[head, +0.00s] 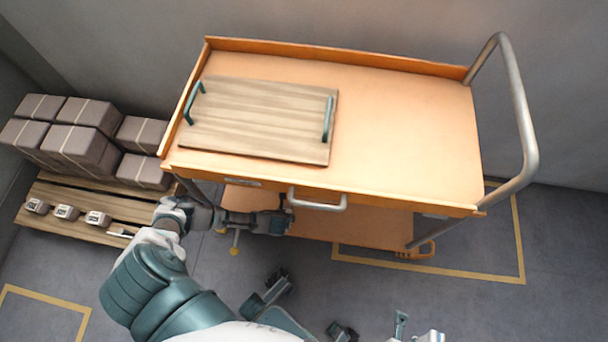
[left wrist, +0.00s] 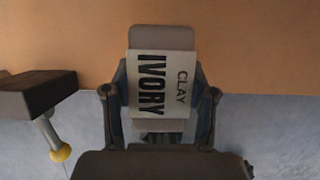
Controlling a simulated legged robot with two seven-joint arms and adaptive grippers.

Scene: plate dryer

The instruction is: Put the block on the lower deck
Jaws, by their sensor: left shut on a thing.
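My left gripper (head: 284,215) reaches under the upper deck's front edge, by the orange lower deck (head: 365,232) of the cart. In the left wrist view my left gripper (left wrist: 160,100) is shut on a block (left wrist: 162,90) with a pale label reading "IVORY CLAY". The block is held between the two fingers, its top end over the orange deck (left wrist: 240,45) in that picture. Whether it touches the deck cannot be told. In the head view the block cannot be made out.
The cart's upper deck (head: 410,120) overhangs the lower one and bears a wooden board (head: 258,120) with two green handles. A grey drawer handle (head: 318,203) sticks out in front. A pallet (head: 85,215) at left holds boxes (head: 85,115) and several small labelled blocks (head: 66,212).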

